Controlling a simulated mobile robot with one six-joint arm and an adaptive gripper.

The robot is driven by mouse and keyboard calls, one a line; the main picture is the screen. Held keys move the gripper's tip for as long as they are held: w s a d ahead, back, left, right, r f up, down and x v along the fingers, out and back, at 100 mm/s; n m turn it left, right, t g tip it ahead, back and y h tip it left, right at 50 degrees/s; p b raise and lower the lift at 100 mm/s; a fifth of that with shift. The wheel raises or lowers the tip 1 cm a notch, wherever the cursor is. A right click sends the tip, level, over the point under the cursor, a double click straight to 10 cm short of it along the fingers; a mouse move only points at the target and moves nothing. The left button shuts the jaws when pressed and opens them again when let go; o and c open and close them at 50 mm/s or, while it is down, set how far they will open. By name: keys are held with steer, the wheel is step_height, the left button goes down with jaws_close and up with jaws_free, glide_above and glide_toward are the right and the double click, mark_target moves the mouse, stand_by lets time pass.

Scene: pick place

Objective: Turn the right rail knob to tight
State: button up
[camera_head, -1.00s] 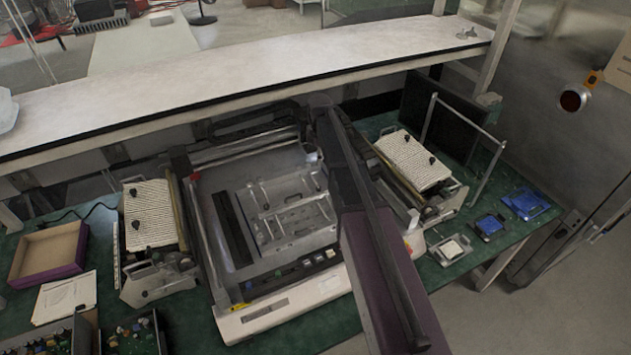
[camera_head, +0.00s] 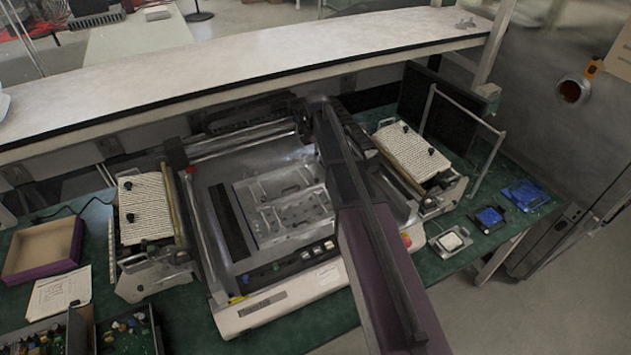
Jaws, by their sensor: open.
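The machine (camera_head: 277,315) stands on the green bench, with a metal fixture (camera_head: 290,205) of rails and bars in its open bed. On its right is a ribbed, cream-coloured plate (camera_head: 412,150) with small black knobs, one near its back edge (camera_head: 405,128) and one near its right side (camera_head: 431,152). I cannot tell which part is the right rail knob, nor whether any knob is tight or loose. My arm crosses the right part of the machine from the lower right and hides part of its bed and right side. My gripper does not show.
A long white shelf (camera_head: 250,62) runs behind the machine. A similar ribbed plate (camera_head: 146,206) stands on the left. A metal bar frame (camera_head: 488,165) rises at the back right. Blue parts (camera_head: 525,196) and a small tray (camera_head: 450,241) lie right. An open box (camera_head: 42,250) lies left.

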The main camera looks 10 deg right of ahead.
mark_target(317, 179)
steer(key=shift+s+f+b, duration=0.2)
steer(key=shift+f+b, duration=5.15)
steer(key=shift+f, duration=0.3)
jaws_close()
steer(key=shift+a, duration=0.15)
